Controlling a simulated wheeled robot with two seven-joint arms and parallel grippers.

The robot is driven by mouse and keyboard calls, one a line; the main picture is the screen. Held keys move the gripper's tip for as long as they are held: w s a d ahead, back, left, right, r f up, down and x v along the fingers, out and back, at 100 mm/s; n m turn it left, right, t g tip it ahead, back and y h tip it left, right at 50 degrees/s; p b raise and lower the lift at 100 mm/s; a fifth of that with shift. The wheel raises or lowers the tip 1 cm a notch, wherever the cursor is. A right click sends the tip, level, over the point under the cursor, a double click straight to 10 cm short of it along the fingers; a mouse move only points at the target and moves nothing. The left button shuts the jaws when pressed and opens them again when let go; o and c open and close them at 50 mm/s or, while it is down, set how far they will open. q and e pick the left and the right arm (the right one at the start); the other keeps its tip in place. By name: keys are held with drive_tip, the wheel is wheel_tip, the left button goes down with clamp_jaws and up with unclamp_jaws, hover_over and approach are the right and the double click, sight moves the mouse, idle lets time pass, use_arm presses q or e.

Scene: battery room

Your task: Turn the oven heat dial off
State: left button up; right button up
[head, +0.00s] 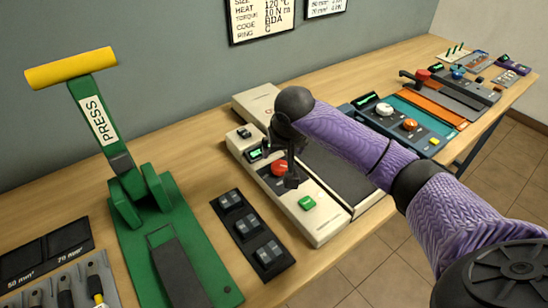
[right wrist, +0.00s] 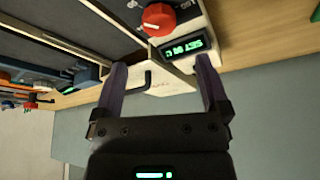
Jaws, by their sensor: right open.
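The oven is a cream box (head: 328,227) with a dark top, in the middle of the bench. Its red heat dial (head: 279,168) sits on the control strip between a small green-lit display (head: 256,153) and a green button (head: 307,203). In the right wrist view the dial (right wrist: 158,18) is at the top, with the display (right wrist: 183,47) below it showing "SET" and a value I cannot read surely. My right gripper (head: 284,160) is over the strip by the dial; its open, empty fingers (right wrist: 161,75) show apart from the dial. My left gripper is out of view.
A green press (head: 165,235) with a yellow handle (head: 72,68) stands left of the oven. A black tray (head: 250,235) with several clear-topped pieces lies between them. A teal station (head: 415,122) is to the right. A grey wall is behind.

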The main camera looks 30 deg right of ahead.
sight(280, 165)
drive_tip(key=b+x, duration=0.3)
drive_tip(key=x, duration=0.4)
drive_tip(key=shift+f, duration=0.45)
drive_tip(key=shift+c, duration=0.2)
drive_tip(key=c, duration=1.2)
drive_tip(key=shift+c, duration=0.2)
